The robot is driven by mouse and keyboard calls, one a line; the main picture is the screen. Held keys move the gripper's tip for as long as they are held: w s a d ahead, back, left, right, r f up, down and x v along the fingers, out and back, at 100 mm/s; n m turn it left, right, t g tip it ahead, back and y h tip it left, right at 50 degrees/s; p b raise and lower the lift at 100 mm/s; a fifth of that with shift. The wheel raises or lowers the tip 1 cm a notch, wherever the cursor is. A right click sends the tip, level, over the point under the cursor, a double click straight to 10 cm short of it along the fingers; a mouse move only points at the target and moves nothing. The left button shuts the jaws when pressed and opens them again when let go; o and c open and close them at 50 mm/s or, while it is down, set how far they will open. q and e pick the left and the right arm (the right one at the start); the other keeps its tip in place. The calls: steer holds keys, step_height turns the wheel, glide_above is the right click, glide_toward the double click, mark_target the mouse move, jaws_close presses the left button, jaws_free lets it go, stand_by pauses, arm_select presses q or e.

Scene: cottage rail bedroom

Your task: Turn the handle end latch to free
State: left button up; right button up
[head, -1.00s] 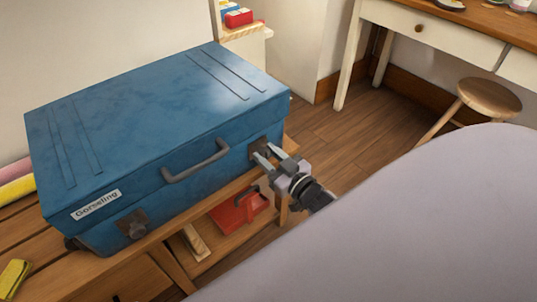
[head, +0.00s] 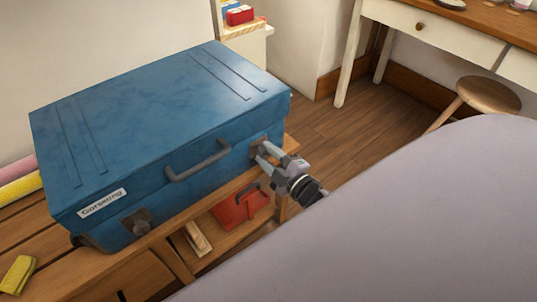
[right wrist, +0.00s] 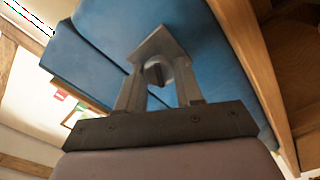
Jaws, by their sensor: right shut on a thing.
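A closed blue suitcase (head: 165,130) lies on a wooden bench, with its front handle (head: 198,162) toward me. One latch (head: 138,222) sits on the front near the name label (head: 103,203). The other latch (head: 254,150) is at the right end of the front, partly hidden by my right gripper (head: 264,152). In the right wrist view, the fingers of my right gripper (right wrist: 150,88) stand on either side of that latch's round grey knob (right wrist: 158,72) and are shut on it. My left gripper is not in view.
A red box (head: 240,208) and a wooden block (head: 197,239) are under the bench. A large pale surface (head: 410,225) fills the lower right. A stool (head: 488,96) stands by the desk.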

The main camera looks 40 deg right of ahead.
steer(key=n, duration=0.2)
steer(key=shift+f+n, duration=0.1)
steer(key=shift+n, duration=0.3)
steer(key=shift+n+b, duration=0.4)
steer(key=shift+n, duration=0.6)
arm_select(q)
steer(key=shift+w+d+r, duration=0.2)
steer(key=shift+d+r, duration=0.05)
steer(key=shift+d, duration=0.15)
arm_select(e)
steer(key=shift+n, duration=0.9)
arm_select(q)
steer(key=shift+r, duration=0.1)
arm_select(e)
steer(key=o, duration=1)
steer(key=shift+s, duration=0.1)
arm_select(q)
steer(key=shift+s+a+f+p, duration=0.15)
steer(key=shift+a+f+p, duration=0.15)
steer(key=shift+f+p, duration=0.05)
arm_select(e)
steer(key=s, duration=0.7)
steer(key=shift+d, duration=0.3)
